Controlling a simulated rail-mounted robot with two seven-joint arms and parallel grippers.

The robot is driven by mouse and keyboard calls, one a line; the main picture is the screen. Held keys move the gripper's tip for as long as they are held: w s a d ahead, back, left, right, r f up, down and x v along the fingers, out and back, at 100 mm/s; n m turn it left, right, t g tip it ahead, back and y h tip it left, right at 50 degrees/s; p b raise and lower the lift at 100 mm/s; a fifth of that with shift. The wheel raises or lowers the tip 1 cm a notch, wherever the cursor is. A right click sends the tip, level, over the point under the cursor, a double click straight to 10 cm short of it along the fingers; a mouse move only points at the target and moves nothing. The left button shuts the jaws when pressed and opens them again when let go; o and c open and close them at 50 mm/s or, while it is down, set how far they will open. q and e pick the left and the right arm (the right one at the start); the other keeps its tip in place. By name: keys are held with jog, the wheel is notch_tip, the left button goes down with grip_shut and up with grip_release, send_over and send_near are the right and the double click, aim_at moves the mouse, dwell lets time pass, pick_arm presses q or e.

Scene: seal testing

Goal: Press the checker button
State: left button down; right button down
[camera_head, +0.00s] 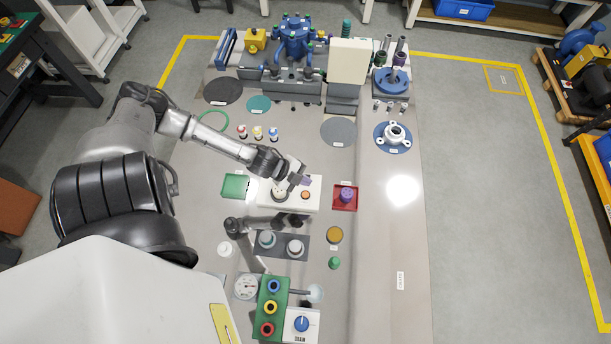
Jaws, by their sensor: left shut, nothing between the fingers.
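The checker is a white box (268,201) in the middle of the bench, with an orange round button (305,195) on its right part and a round white fitting with a dark base (280,193) on its left part. My left gripper (301,183) is shut, just above the back of the box, on the far side of the orange button. Its fingers hold nothing. Whether the fingertips touch the box cannot be told. A purple piece shows beside the fingertips. My right gripper is not in view.
A green tray (235,175) lies left of the checker and a red tray (345,208) with a purple part lies right. A jointed grey arm-like piece (255,224) stands close in front. Small vials (258,133) stand behind. The bench's right strip is mostly clear.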

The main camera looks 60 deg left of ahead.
pick_arm(q)
jog(key=b, duration=0.7)
send_over(305, 195)
notch_tip(305, 195, down, 7)
jog(key=shift+s+r, duration=0.1)
jog(key=shift+f+b, duration=0.5)
jog(key=shift+f, duration=0.5)
dwell(0.5)
jog(key=shift+f, duration=0.2)
dwell(0.4)
